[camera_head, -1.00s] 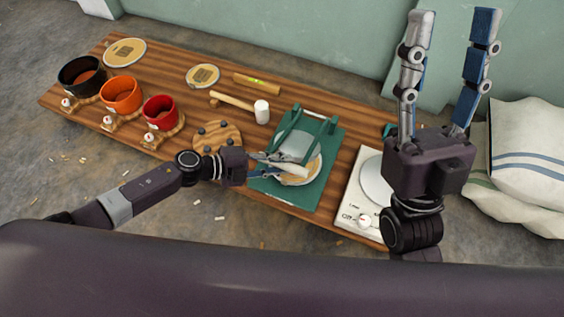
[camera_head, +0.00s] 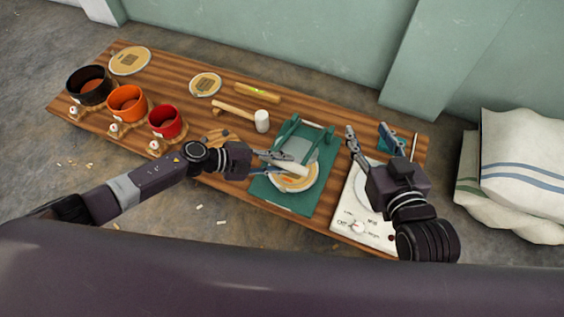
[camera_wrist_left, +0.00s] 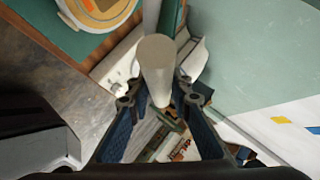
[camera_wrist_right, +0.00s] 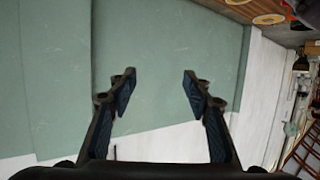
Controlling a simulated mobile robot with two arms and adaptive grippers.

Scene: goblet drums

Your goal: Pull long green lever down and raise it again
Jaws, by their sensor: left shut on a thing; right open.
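The green press (camera_head: 266,192) stands on the plank table, with a green frame and a round tan-and-orange disc (camera_head: 302,182) at its near side. A pale cylindrical handle (camera_head: 290,168) lies across the press above the disc. My left gripper (camera_head: 276,160) is shut on this handle. In the left wrist view the handle (camera_wrist_left: 157,65) sits between the fingers. How the handle joins the green lever is hard to make out. My right gripper (camera_head: 370,134) is open and empty, above the right end of the table. Its spread fingers show in the right wrist view (camera_wrist_right: 160,85).
A white device with a dial (camera_head: 357,227) stands right of the press, partly under my right arm. Black (camera_head: 90,85), orange (camera_head: 126,103) and red (camera_head: 165,121) drum bodies stand at left. Sacks (camera_head: 520,170) lie at right.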

